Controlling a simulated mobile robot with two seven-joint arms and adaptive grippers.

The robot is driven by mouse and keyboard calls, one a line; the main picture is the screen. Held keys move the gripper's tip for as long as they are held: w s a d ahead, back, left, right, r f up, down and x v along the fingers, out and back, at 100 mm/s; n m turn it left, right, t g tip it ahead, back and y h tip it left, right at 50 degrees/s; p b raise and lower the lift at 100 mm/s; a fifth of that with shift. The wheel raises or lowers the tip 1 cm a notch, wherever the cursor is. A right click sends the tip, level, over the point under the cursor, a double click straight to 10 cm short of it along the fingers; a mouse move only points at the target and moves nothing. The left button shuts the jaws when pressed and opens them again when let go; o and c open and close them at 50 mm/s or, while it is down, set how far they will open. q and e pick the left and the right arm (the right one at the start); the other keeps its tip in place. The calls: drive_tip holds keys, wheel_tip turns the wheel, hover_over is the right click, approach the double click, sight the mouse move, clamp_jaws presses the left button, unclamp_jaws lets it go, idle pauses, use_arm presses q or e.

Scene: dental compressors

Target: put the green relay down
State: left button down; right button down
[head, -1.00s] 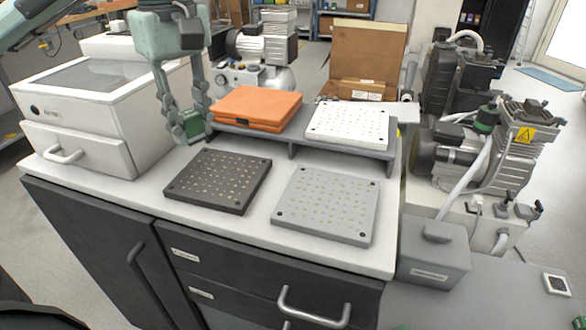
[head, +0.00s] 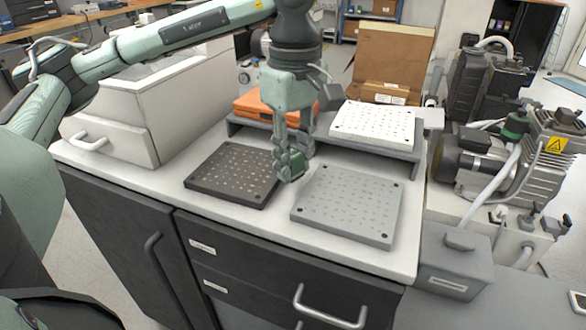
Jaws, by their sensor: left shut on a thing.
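My left gripper (head: 291,172) points down over the cabinet top, shut on the green relay (head: 297,163). The relay is small and dark green, and is partly hidden by the fingers. In the picture it shows between the black perforated board (head: 234,174) and the grey perforated board (head: 347,205), at their upper inner corners. I cannot tell whether the relay touches anything below it. My right gripper does not show.
A low grey shelf (head: 397,170) behind carries a white perforated board (head: 374,124) and an orange board (head: 252,104), partly hidden by my left arm. A white box with a drawer (head: 105,140) stands at left. The cabinet's white front edge (head: 240,221) is clear.

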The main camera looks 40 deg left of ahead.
use_arm(q)
wheel_tip(320, 180, down, 2)
drive_tip(key=shift+f, duration=0.3)
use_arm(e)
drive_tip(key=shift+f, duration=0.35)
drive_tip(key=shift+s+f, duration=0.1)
use_arm(q)
drive_tip(key=shift+f, duration=0.1)
